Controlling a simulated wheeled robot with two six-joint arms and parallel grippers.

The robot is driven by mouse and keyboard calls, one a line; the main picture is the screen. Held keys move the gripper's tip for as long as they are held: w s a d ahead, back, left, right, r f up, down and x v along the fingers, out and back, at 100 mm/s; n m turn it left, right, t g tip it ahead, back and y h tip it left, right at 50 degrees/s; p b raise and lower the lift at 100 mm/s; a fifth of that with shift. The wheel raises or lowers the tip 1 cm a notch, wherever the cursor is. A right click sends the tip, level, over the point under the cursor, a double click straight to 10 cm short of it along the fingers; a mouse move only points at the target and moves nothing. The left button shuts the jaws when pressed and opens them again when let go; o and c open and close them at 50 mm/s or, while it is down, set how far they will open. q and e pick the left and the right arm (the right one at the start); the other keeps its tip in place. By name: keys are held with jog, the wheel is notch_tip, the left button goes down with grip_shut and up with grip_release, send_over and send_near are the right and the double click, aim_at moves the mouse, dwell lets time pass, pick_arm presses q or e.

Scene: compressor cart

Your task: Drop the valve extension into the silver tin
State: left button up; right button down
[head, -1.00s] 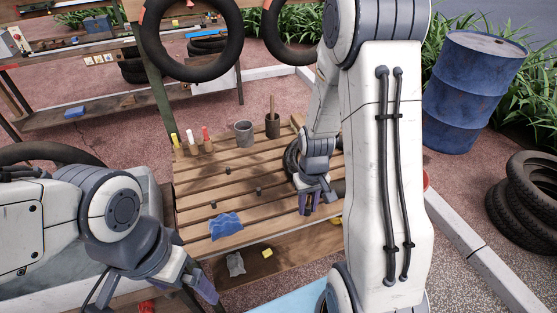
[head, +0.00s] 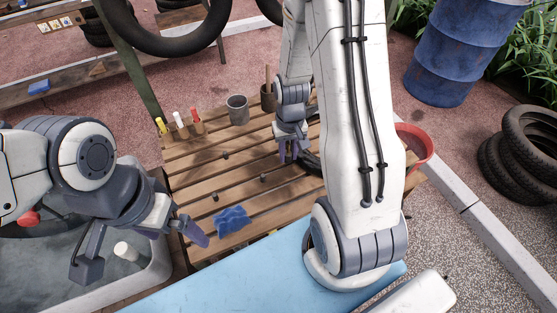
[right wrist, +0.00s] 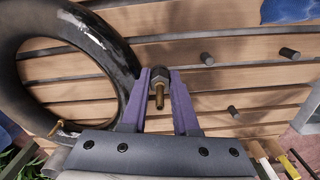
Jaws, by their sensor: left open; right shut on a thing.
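The valve extension (right wrist: 160,88) is a small brass stem with a dark hex part, held between the purple fingers of my right gripper (right wrist: 159,92) in the right wrist view. In the head view my right gripper (head: 288,152) hangs over the right part of the slatted bench, and the extension is too small to make out. The silver tin (head: 237,110) is a grey open cup standing upright at the bench's back, left of and beyond my right gripper. My left gripper (head: 140,250) is open and empty at the bench's left front.
A brown cup (head: 268,100) with a handle in it stands right of the tin. Several coloured markers (head: 180,120) stand left of it. A blue cloth (head: 233,219) and small dark pieces (head: 226,155) lie on the slats.

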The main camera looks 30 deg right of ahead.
aim_at(278, 171)
jog(key=shift+w+a+f, duration=0.95)
jog(key=shift+w+a, duration=0.05)
jog(key=shift+a, duration=0.05)
jog(key=shift+f, duration=1.95)
jog(key=shift+f, duration=0.1)
jog(key=c, duration=1.1)
grip_release()
jog(key=shift+f, duration=0.1)
jog(key=o, duration=0.4)
